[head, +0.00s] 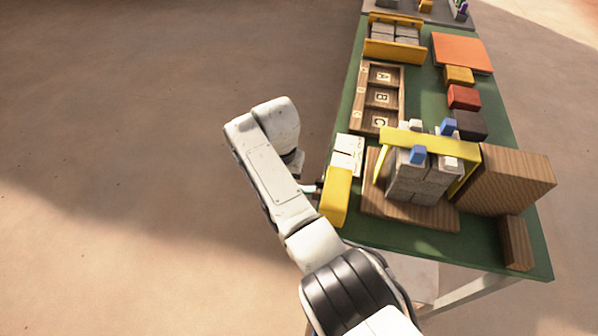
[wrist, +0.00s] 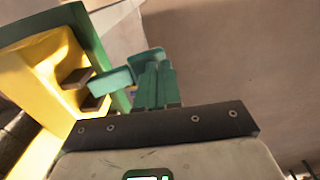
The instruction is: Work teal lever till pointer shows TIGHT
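A teal lever (wrist: 112,82) shows in the wrist view as a blocky arm beside a yellow block. Narrow teal strips stand up from the dark palm bar of my gripper (wrist: 155,66), and their tips overlap the lever's outer end. I cannot tell whether the fingers hold it or only touch it. In the head view my arm hides most of the gripper beside the yellow block (head: 337,195) at the table's left edge. The press (head: 430,143) has a yellow crossbar over grey blocks on a wooden base. No pointer or TIGHT mark is readable.
The green table (head: 400,237) carries a wooden rack (head: 361,98) with lettered slots, red (head: 463,97) and dark blocks, an orange plate (head: 462,53) and a large brown board (head: 510,178) at right. The floor left of the table is clear.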

